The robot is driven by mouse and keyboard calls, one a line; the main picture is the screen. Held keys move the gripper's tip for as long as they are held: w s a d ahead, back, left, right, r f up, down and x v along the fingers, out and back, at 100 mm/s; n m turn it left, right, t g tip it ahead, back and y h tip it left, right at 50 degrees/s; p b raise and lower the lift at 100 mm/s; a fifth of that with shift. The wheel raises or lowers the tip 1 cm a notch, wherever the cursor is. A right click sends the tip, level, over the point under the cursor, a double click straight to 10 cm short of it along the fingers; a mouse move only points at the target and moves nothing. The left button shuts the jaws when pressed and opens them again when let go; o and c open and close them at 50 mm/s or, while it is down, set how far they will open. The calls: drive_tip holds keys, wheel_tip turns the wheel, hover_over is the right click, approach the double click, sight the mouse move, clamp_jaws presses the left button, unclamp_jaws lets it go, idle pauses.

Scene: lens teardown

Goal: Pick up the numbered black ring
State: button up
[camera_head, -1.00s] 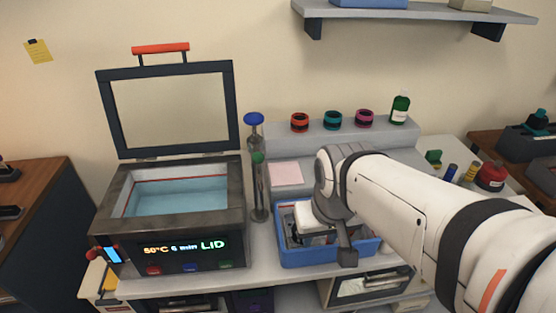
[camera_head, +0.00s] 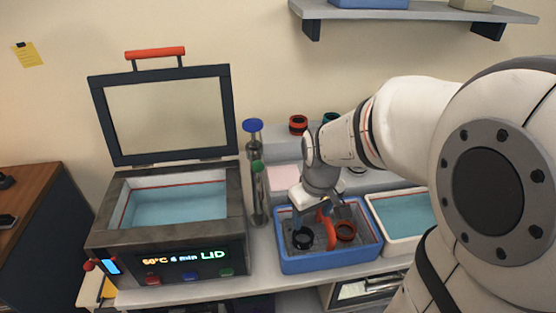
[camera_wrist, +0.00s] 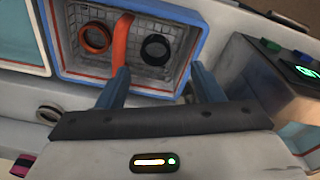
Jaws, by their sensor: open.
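A plain black ring (camera_head: 303,239) lies in the left part of a grey mesh basket inside a blue tub (camera_head: 330,264). It also shows in the wrist view (camera_wrist: 155,49), right of an orange handle (camera_wrist: 122,40). No number on it can be read. A second ring, dark with an orange-red rim (camera_head: 345,230), lies across the handle from it and shows in the wrist view (camera_wrist: 95,38). My gripper (camera_head: 306,213) is above the tub. In the wrist view its two fingers (camera_wrist: 162,80) are spread and empty, pointing toward the black ring and apart from it.
The orange handle (camera_head: 326,228) stands up between the rings. A white tub of bluish liquid (camera_head: 394,252) is right of the blue tub. A bath with a raised lid (camera_head: 165,120) and a tall metal cylinder (camera_head: 260,192) stand left. More rings line the back ledge.

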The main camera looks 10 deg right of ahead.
sight(303, 241)
drive_tip(key=shift+w+d+f+n+g+p, duration=0.2)
drive_tip(key=shift+w+f+n, duration=0.5)
drive_tip(key=shift+f, duration=1.8)
drive_tip(key=shift+w+a+f+n+g+p, duration=0.3)
drive_tip(key=shift+w+f, duration=0.65)
drive_tip(key=shift+f, duration=1.5)
drive_tip(key=shift+w+d+f+n+g+p, duration=0.2)
drive_tip(key=shift+w+f+n, duration=0.5)
drive_tip(key=shift+f, duration=1.8)
drive_tip(key=shift+w, duration=0.15)
drive_tip(key=shift+c, duration=0.4)
drive_tip(key=c, duration=0.6)
drive_tip(key=shift+o, duration=0.2)
